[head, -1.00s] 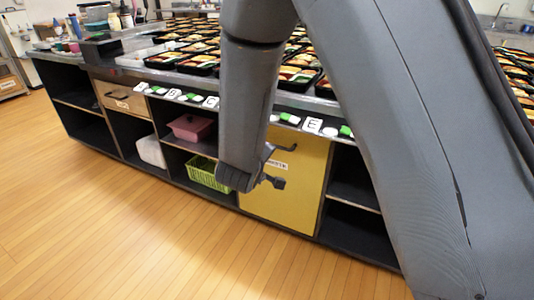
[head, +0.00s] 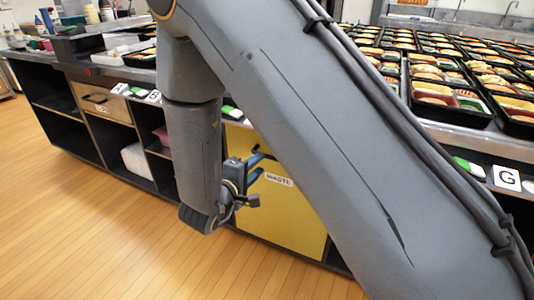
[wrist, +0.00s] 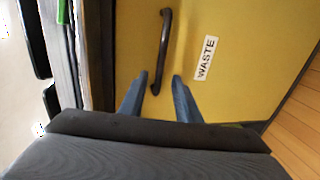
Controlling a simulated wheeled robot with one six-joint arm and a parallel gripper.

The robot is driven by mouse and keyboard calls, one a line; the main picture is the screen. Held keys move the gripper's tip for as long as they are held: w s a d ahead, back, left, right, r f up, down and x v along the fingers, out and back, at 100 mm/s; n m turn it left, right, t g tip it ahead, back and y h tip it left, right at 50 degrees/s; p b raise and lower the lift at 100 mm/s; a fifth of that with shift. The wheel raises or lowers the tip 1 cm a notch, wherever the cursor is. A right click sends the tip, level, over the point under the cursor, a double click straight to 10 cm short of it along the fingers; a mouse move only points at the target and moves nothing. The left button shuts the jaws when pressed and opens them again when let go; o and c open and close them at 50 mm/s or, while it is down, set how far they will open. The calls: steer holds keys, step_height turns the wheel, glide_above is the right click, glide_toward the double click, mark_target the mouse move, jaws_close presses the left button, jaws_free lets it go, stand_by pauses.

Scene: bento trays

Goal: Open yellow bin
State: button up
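The yellow bin (head: 290,218) is a flat yellow front set in the counter, with a "WASTE" label and a dark bar handle. It is shut, flush with the counter. In the wrist view the yellow front (wrist: 240,25) fills most of the picture, and the black handle (wrist: 164,45) stands just beyond my fingers. My gripper (wrist: 158,82) is open, its two blue fingers apart, with the near end of the handle in line with the gap between them. In the head view my gripper (head: 262,184) is in front of the yellow panel, and my arm hides part of it.
The counter above holds many bento trays (head: 440,97) and letter cards such as G (head: 507,178). Left of the bin are dark open shelves with a white container (head: 137,165) and a wooden drawer (head: 104,102). The wooden floor (head: 110,240) in front is clear.

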mark_target(268, 158)
steer(key=b+x, duration=0.1)
steer(key=x, duration=0.6)
steer(key=shift+w+d, duration=0.2)
steer(key=shift+d, duration=0.1)
jaws_close()
